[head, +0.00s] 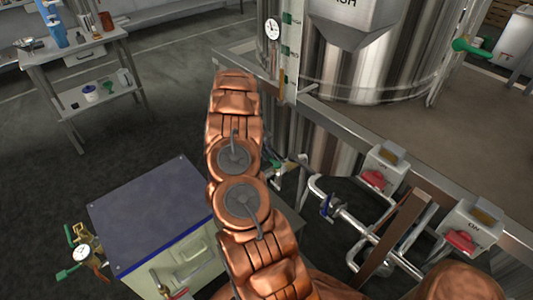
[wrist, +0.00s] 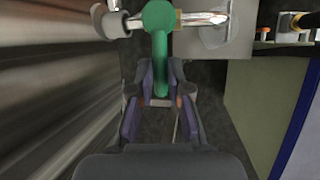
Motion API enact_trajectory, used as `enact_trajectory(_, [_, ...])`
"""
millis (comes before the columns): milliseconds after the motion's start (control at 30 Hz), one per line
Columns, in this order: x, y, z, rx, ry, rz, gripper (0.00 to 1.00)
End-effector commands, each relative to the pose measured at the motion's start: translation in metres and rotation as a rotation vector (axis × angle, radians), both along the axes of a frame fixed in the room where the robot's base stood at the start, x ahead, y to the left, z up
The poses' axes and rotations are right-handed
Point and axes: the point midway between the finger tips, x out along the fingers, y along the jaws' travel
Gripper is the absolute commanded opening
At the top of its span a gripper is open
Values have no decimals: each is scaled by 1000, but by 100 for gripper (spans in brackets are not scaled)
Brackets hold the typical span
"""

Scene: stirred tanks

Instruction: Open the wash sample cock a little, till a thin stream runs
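The sample cock (wrist: 158,17) shows at the top of the wrist view, on a bright horizontal pipe. Its green lever (wrist: 160,62) points down the picture, towards my gripper. My gripper (wrist: 160,78) has one finger on each side of the lever's end, with a narrow gap showing; firm contact is not visible. In the head view my copper arm hides the gripper; a small green piece of the cock (head: 277,165) shows just right of the arm. The outlet is hidden, and I see no clear stream.
The steel tank (head: 375,60), its label cut to "SH", stands behind the frame. A blue-topped cabinet (head: 150,210) is left of my arm. A side table (head: 68,50) stands at the far left.

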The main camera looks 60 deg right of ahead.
Motion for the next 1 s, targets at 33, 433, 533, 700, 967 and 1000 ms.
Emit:
enact_trajectory(33, [0,0,0,-1,0,0,8])
enact_trajectory(433, [0,-1,0,-2,1,1,0])
enact_trajectory(533, [0,-1,0,-2,1,1,0])
enact_trajectory(700, [0,-1,0,-2,0,6,0])
enact_trajectory(967, [1,6,-1,0,1,93,0])
enact_trajectory(1000, [1,7,-1,1,2,114,0])
